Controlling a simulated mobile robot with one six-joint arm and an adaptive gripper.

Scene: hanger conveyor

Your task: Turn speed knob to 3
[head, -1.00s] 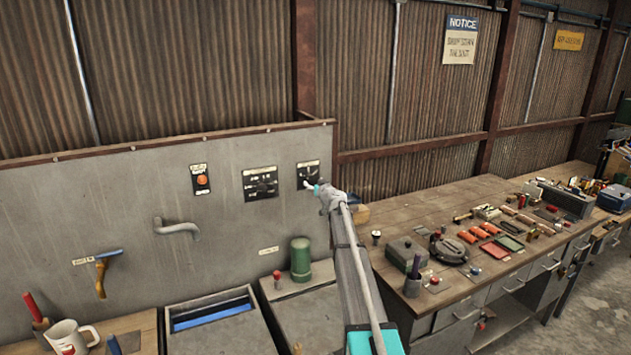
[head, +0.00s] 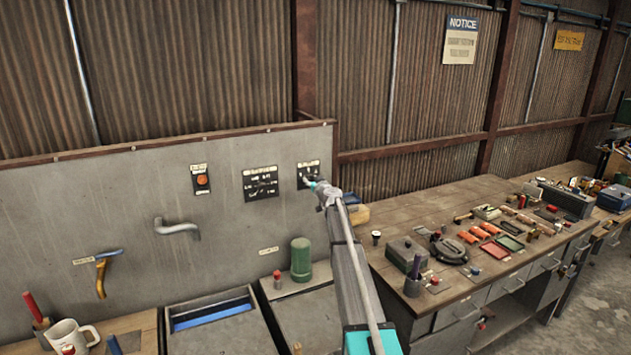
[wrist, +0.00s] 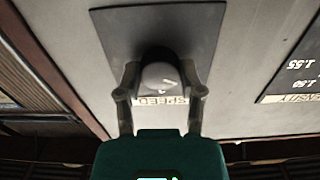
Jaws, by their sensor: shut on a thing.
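The speed knob is a round grey knob (wrist: 160,76) on a dark square plate (wrist: 185,22), with a "SPEED" label (wrist: 162,100) that appears upside down in the wrist view. My gripper (wrist: 160,88) has one finger on each side of the knob and is shut on it. A small light mark shows on the knob's face. In the head view the plate (head: 307,168) is at the right end of the grey panel, and my gripper (head: 310,184) reaches its lower part. The knob is hidden there by my gripper, and I cannot read its setting.
A second black dial plate (head: 261,183) is left of the speed plate, and an orange button (head: 202,180) is further left. A grey pipe (head: 178,230) juts from the panel. A green cylinder (head: 300,260) stands below. A cluttered workbench (head: 400,215) is at right.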

